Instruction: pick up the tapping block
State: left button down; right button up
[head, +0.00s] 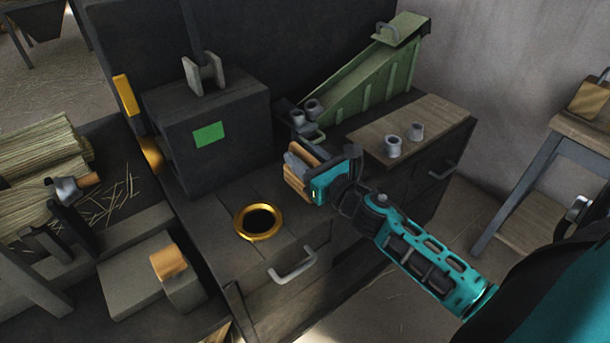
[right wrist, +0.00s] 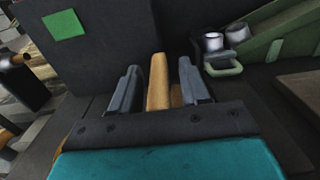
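A tan wooden block (head: 294,184), which I take as the tapping block, is at the right part of the dark counter, beside the gold-rimmed hole. My right gripper (head: 298,170) reaches it from the right. In the right wrist view the wooden piece (right wrist: 158,84) stands between the two grey fingers of the gripper (right wrist: 160,88), with narrow dark gaps on both sides. The fingers look open around it. A second bit of wood shows behind, near the right finger. Whether the block touches the counter is hidden. My left gripper is not in view.
A dark box with a green square (head: 208,133) stands behind the gold ring (head: 259,222). A green sloped chute (head: 375,80) and small grey cups (head: 393,146) are at the back right. Straw bundles (head: 40,150) lie at left. The counter's front, with a handle (head: 292,265), is clear.

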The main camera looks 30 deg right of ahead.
grip_shut()
dwell(0.4)
jog(key=shift+r, duration=0.2)
